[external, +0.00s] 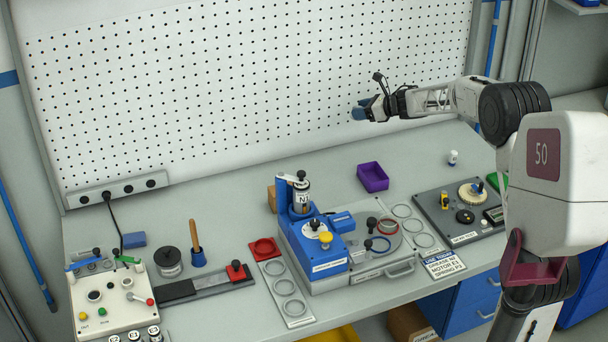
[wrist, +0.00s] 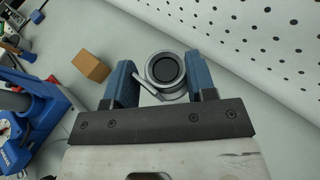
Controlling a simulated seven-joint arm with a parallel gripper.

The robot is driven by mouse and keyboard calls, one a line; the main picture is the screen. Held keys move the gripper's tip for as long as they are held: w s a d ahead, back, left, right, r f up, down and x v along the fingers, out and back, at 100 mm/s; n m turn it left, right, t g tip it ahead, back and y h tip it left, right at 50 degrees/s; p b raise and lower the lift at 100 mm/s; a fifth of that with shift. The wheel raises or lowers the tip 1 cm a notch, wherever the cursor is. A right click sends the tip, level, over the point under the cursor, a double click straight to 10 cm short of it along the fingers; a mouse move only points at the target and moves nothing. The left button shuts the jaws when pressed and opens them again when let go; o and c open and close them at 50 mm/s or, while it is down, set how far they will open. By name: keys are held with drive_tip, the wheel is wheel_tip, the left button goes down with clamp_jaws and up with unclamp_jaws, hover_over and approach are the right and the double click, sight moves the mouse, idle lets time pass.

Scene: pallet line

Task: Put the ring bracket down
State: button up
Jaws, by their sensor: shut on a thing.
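The ring bracket (wrist: 151,73) shows in the wrist view as a grey metal ring with a dark round centre and a thin arm at its lower left. My gripper (wrist: 161,72) is shut on it, with one blue finger on each side. In the external view my gripper (external: 362,110) is raised well above the bench, in front of the pegboard. The bracket is too small to make out there. The underside of the bracket is hidden.
Below stand a purple bin (external: 373,177), a blue machine (external: 313,245) and a dark plate with gears (external: 461,211). A tan block (wrist: 91,67) sits behind the machine. The bench's back strip (external: 225,195) is mostly clear.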

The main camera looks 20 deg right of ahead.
drive_tip(key=s+d+f, duration=0.1)
drive_tip(key=s+d, duration=0.3)
drive_tip(key=d, duration=0.5)
drive_tip(key=s+d+f, duration=0.1)
drive_tip(key=s+d, duration=0.2)
drive_tip(key=d, duration=0.6)
hover_over(415, 175)
wheel_tip(415, 175, down, 10)
drive_tip(key=shift+w+d+f+n+y, duration=0.1)
drive_tip(key=shift+d+f+n+y, duration=0.05)
drive_tip(key=shift+f+n+y, duration=0.2)
drive_tip(key=shift+f, duration=0.1)
drive_tip(key=shift+f, duration=3.05)
drive_tip(key=shift+f, duration=0.15)
drive_tip(key=shift+f, duration=1.7)
drive_tip(key=shift+f, duration=0.15)
drive_tip(key=o, duration=1)
